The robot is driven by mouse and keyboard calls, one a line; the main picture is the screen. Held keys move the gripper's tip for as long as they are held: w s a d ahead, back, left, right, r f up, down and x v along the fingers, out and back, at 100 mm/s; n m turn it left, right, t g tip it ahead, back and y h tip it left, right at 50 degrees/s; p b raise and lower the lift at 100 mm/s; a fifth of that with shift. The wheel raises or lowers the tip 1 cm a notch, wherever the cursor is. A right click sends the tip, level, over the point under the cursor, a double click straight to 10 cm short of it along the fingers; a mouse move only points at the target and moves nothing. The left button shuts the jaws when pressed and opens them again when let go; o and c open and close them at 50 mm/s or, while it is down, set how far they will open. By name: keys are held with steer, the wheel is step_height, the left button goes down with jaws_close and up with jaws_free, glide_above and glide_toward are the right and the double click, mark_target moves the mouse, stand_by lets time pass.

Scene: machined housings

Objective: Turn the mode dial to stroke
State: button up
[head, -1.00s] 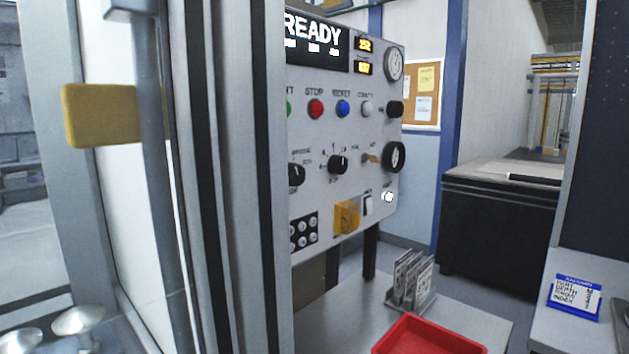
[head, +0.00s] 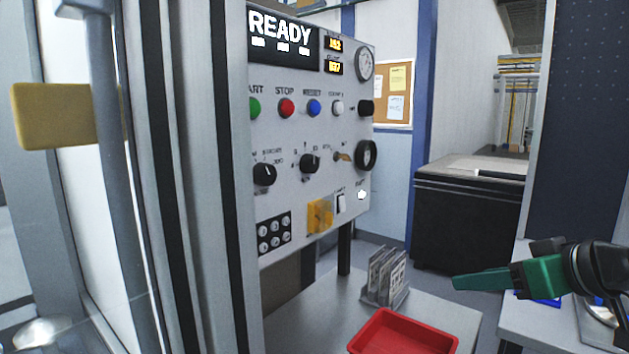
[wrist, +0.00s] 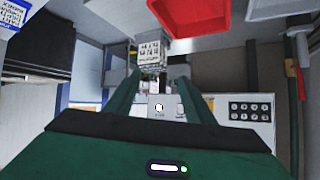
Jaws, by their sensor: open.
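The upright white control panel (head: 300,200) stands left of centre in the head view. It has two black dials with pale pointers, a left dial (head: 264,174) and a middle dial (head: 310,163). Their small labels are too blurred to tell surely which is the mode dial. The left dial's pointer looks roughly upright. My gripper (head: 470,283) has green fingers and is at the lower right of the head view, well to the right of the panel and apart from it. In the wrist view my gripper (wrist: 153,92) is open with nothing between its fingers.
A silver door frame (head: 220,200) stands at the panel's left edge. A red tray (head: 440,338) and a card rack (head: 385,278) sit on the bench below. The panel also bears coloured buttons, an orange switch (head: 320,216) and a keypad block (head: 274,234).

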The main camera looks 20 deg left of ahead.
steer(key=s+a+r+n+y, duration=0.2)
steer(key=a+r+y, duration=0.15)
steer(key=a, duration=0.45)
steer(key=s+a+r+n+y, duration=0.2)
steer(key=a+r, duration=0.3)
steer(key=a, duration=0.2)
steer(key=n+g+y, duration=0.3)
steer(key=y, duration=0.1)
glide_toward(272, 176)
steer(key=x, duration=0.8)
steer(key=shift+s+a, duration=0.15)
steer(key=shift+c, duration=0.7)
steer(key=c, duration=0.9)
